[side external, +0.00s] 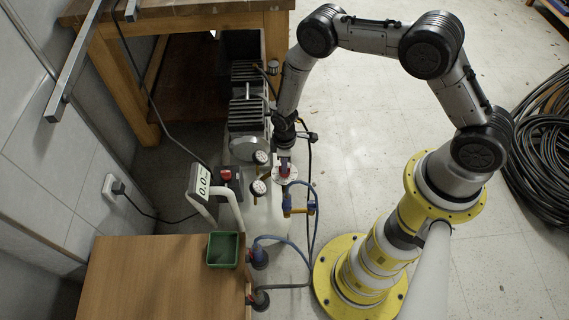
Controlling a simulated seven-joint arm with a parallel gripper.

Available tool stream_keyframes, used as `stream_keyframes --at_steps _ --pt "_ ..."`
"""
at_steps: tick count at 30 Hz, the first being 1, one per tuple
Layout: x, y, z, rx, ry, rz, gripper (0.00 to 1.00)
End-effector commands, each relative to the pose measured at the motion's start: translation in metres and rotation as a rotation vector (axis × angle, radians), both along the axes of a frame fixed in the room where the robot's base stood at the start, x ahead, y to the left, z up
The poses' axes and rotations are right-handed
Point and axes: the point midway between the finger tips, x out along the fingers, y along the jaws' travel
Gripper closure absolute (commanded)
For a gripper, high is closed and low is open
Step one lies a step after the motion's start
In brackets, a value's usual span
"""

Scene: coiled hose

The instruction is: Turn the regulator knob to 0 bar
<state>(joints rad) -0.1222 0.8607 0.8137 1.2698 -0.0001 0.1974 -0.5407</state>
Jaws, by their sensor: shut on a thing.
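My gripper (285,153) points down at the compressor and is shut on the regulator knob (285,170), a small red part above a pale round dial plate. The fingers hide much of the knob, and its scale marks are too small to read. A grey digital display (202,182) stands to the left and shows sideways digits that look like 0.0. Two round gauges, an upper one (261,157) and a lower one (258,187), sit just left of the knob; their needles are too small to read.
A red button (226,175) sits beside the display. A wooden cabinet (150,285) bears a green tray (223,265).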

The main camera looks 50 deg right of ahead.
Motion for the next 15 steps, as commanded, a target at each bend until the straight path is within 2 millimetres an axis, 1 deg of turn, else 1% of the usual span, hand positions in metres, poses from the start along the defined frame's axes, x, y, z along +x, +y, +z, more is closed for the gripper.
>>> stream_keyframes --at_steps 7,15 --pt "0.0004 0.0 0.0009 0.0 0.0 0.102 1.0" --pt "0.0004 -0.0001 0.0009 0.0 0.0 0.139 1.0"
